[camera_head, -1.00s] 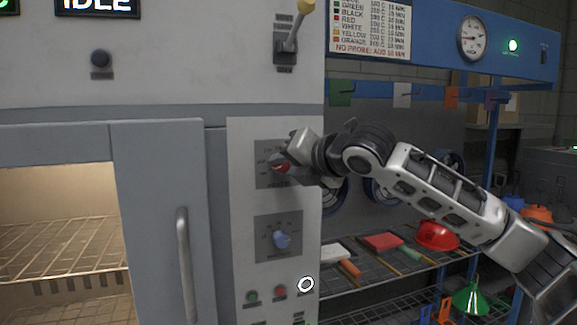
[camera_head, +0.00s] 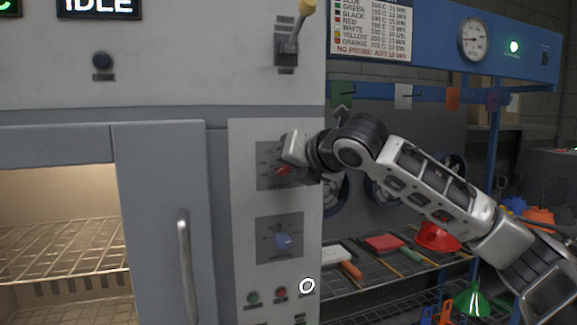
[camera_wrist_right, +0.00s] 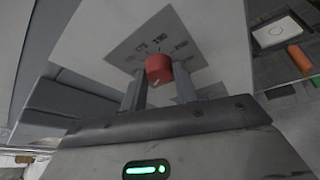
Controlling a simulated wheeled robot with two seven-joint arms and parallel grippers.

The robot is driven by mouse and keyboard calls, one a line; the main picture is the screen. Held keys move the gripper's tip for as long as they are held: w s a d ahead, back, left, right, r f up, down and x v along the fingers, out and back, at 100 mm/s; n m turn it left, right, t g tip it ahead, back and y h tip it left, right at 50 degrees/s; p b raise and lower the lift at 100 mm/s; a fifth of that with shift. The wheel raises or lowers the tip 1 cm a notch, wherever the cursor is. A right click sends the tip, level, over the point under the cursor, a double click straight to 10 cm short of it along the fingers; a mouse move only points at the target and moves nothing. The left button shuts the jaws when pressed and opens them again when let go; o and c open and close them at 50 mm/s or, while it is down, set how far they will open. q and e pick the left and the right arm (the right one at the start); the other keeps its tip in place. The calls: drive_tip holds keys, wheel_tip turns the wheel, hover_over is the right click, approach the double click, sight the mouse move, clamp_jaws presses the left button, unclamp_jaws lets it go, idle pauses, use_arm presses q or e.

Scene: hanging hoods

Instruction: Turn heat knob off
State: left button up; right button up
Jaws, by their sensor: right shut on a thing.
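The red heat knob (camera_head: 283,170) sits on the upper dial plate (camera_head: 265,160) of the oven's pale control panel, mostly hidden by my right gripper (camera_head: 286,166). In the right wrist view the red knob (camera_wrist_right: 159,69) stands on its grey scale plate with printed numbers. The two fingers of my right gripper (camera_wrist_right: 158,90) are on either side of the knob, shut on it. My left gripper is not in view.
A grey door handle (camera_head: 184,265) stands left of the panel. Green (camera_head: 253,297) and red (camera_head: 280,292) buttons are below the knobs. A yellow-tipped lever (camera_head: 297,25) is above. A rack (camera_head: 400,262) with colored hoods and tools is at the right.

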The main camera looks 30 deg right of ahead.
drive_tip(key=o, duration=1)
drive_tip(key=shift+c, duration=0.2)
drive_tip(key=b+v, duration=0.1)
drive_tip(key=v, duration=1.5)
drive_tip(key=shift+b, duration=0.35)
